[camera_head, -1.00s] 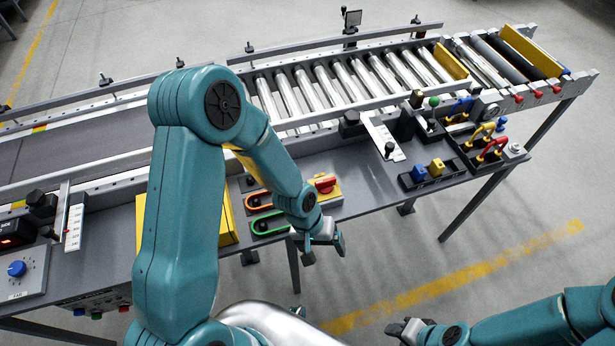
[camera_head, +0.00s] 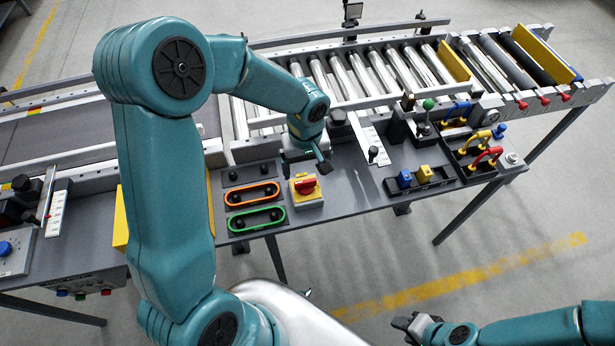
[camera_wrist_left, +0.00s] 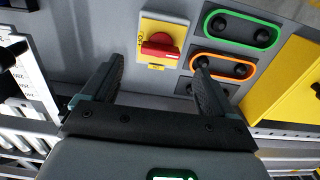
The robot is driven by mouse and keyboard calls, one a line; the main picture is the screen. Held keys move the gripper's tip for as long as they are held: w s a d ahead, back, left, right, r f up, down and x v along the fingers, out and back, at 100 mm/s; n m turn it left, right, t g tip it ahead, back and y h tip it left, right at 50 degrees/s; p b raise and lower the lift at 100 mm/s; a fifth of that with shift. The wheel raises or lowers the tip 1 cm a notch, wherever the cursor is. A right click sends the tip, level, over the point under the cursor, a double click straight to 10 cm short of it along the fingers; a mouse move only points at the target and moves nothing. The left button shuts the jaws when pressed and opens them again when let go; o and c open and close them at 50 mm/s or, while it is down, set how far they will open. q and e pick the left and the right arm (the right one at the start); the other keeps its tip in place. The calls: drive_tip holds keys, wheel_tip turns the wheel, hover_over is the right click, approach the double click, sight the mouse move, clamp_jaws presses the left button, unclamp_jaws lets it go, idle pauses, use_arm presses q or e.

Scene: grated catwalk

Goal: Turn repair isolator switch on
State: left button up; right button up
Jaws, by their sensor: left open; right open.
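The isolator switch is a red rotary handle (camera_head: 306,186) on a yellow box (camera_head: 305,202) on the grey bench. Its handle lies roughly crosswise in both views. In the left wrist view the red handle (camera_wrist_left: 160,48) shows just beyond and between the fingertips. My left gripper (camera_head: 306,167) is open and empty, just behind the switch and apart from it in the picture; the exact height gap cannot be told. It also shows in the left wrist view (camera_wrist_left: 158,70). My right gripper (camera_head: 406,325) is open and empty, low at the front, away from the bench.
Orange-ringed (camera_head: 252,194) and green-ringed (camera_head: 257,219) button panels sit left of the switch. A white slider plate (camera_head: 374,146), a tray with blue and yellow blocks (camera_head: 437,183) and coloured handles (camera_head: 478,142) are to the right. Conveyor rollers (camera_head: 345,78) run behind.

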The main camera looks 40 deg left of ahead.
sight(306, 181)
use_arm(q)
wheel_tip(306, 181, down, 6)
drive_tip(key=shift+s+a+f, duration=0.1)
drive_tip(key=c, duration=1.1)
